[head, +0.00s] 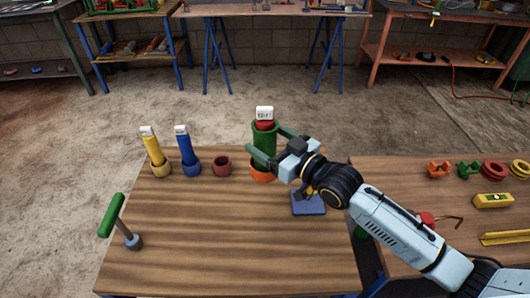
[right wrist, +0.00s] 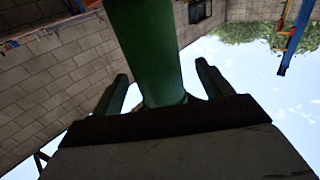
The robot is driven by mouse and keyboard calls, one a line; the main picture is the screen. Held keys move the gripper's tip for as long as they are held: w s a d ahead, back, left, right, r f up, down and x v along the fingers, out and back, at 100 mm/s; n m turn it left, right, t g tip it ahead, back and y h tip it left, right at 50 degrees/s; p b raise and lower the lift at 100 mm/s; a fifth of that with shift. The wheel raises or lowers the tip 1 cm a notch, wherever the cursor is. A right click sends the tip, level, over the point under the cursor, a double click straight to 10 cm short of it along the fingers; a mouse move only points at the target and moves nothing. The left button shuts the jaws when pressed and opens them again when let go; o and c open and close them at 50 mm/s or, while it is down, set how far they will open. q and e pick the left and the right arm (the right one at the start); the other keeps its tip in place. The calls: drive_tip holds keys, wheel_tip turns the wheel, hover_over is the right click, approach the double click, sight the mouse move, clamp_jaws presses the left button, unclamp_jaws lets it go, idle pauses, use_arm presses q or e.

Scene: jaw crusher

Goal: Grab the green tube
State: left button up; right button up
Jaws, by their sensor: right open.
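The green tube (head: 264,133) stands upright in an orange cup (head: 262,174) on the wooden table, with a red band and a white labelled cap on top. My right gripper (head: 266,141) reaches in from the right, its two fingers open on either side of the tube. In the right wrist view the tube (right wrist: 147,45) rises between the open fingers (right wrist: 163,80), with a visible gap beside them. My left gripper is not in view.
A yellow tube (head: 154,148) and a blue tube (head: 186,147) stand in cups to the left, beside an empty red cup (head: 222,166). A green-handled tool (head: 111,215) stands front left. The table's front middle is clear.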

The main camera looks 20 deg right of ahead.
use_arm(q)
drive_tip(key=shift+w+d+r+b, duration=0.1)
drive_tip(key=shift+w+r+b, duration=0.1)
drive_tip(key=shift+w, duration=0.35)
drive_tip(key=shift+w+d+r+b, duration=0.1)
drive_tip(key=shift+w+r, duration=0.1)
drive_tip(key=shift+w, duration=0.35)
use_arm(e)
drive_tip(key=shift+x, duration=1.8)
drive_tip(key=shift+d, duration=0.1)
drive_tip(key=c, duration=1.1)
drive_tip(key=shift+c, duration=0.7)
drive_tip(key=shift+r, duration=0.15)
